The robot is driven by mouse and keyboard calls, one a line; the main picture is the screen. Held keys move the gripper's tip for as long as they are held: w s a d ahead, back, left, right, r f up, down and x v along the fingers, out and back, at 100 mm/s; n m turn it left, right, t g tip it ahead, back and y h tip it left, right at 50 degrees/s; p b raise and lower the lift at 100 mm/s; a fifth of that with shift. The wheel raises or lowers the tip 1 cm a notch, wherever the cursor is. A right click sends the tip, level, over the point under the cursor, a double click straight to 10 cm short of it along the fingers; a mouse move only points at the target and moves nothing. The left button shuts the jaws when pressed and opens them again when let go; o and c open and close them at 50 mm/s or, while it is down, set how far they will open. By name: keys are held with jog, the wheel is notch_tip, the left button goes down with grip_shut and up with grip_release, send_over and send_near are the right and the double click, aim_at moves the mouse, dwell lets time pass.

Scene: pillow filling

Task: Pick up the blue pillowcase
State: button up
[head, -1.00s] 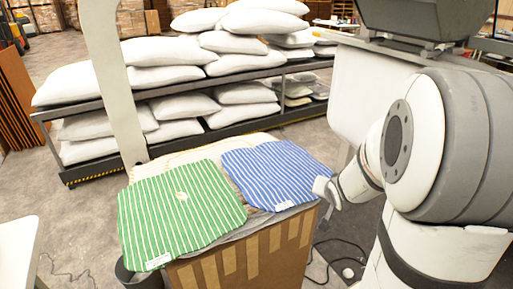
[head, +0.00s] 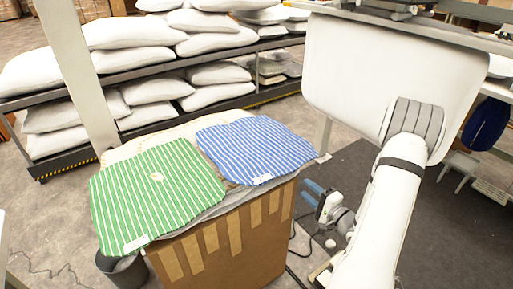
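The blue pillowcase with white stripes (head: 256,148) lies flat on top of a cardboard box, at its right side, with a small white tag at its front edge. My gripper (head: 311,192) is to the right of the box, lower than the pillowcase and apart from it. Its two blue fingers point left toward the box. They are spread with a gap between them, and nothing is seen in them.
A green striped pillowcase (head: 157,190) lies left of the blue one on the cardboard box (head: 225,250). Pale cloth shows under both. White pillows fill a rack (head: 150,121) behind. A dark bin (head: 122,268) stands at the box's left.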

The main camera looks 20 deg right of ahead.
aim_at(286, 170)
jog(key=shift+x, duration=6)
jog(key=shift+c, duration=0.4)
grip_shut()
jog(key=shift+r, duration=0.1)
jog(key=shift+s+r+p, duration=0.1)
jog(key=shift+r+p, duration=1.45)
jog(key=shift+r, duration=0.8)
